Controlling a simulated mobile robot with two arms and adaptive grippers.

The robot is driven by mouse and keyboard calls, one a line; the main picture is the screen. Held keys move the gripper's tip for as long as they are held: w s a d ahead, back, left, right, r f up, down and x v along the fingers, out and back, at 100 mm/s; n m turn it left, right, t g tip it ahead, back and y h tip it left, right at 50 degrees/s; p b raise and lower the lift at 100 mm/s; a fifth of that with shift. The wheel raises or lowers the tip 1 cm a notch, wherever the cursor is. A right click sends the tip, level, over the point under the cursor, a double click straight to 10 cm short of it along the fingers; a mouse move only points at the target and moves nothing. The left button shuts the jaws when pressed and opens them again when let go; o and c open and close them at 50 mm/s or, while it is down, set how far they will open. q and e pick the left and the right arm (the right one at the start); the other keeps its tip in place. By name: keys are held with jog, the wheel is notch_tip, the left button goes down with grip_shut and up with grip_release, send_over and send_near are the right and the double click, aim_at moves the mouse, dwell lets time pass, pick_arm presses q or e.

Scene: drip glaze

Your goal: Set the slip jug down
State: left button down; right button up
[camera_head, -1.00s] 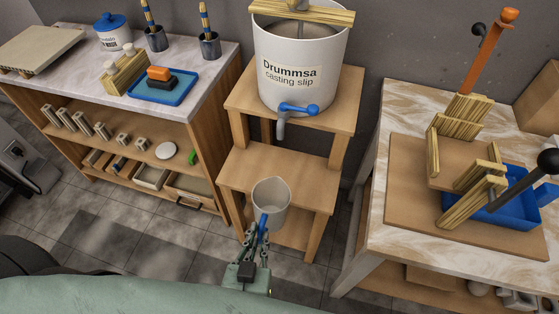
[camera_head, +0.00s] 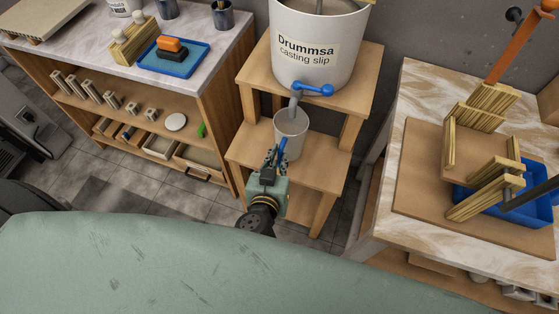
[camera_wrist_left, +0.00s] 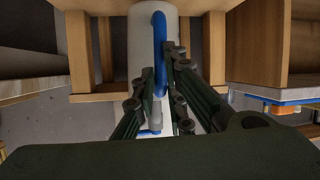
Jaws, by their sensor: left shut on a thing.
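The slip jug (camera_head: 291,128) is a pale grey cup with a blue handle (camera_head: 282,147). In the head view it is upright over the lower shelf (camera_head: 322,172) of the wooden stand, under the blue-handled tap (camera_head: 312,89) of the big white slip drum (camera_head: 318,45). I cannot tell whether its base touches the shelf. My left gripper (camera_head: 277,158) is shut on the handle from the near side. In the left wrist view the jug (camera_wrist_left: 140,50) stands beyond the fingers (camera_wrist_left: 160,88), with its blue handle (camera_wrist_left: 160,50) between them.
A marble-topped shelf unit (camera_head: 205,75) is left of the stand. The marble table (camera_head: 415,90) at right holds a brown board (camera_head: 425,185), wooden pieces and a blue tray (camera_head: 520,215). The stand's upper shelf (camera_head: 360,80) overhangs behind the jug. The lower shelf has bare room right of the jug.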

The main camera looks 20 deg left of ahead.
aim_at(279, 164)
pick_arm(q)
jog(key=shift+w, duration=0.3)
jog(key=shift+w+a, duration=0.1)
jog(key=shift+w, duration=0.25)
notch_tip(279, 164, down, 3)
jog(key=shift+b, duration=0.7)
jog(key=shift+f, duration=0.3)
jog(key=shift+r, duration=0.1)
jog(key=c, duration=2.3)
grip_release()
jog(key=o, duration=0.4)
jog(key=shift+o, duration=0.5)
pick_arm(e)
jog(key=shift+s+a+f, duration=0.2)
jog(key=shift+s+f, duration=0.3)
jog(key=shift+f, duration=0.25)
jog(key=shift+d, duration=0.1)
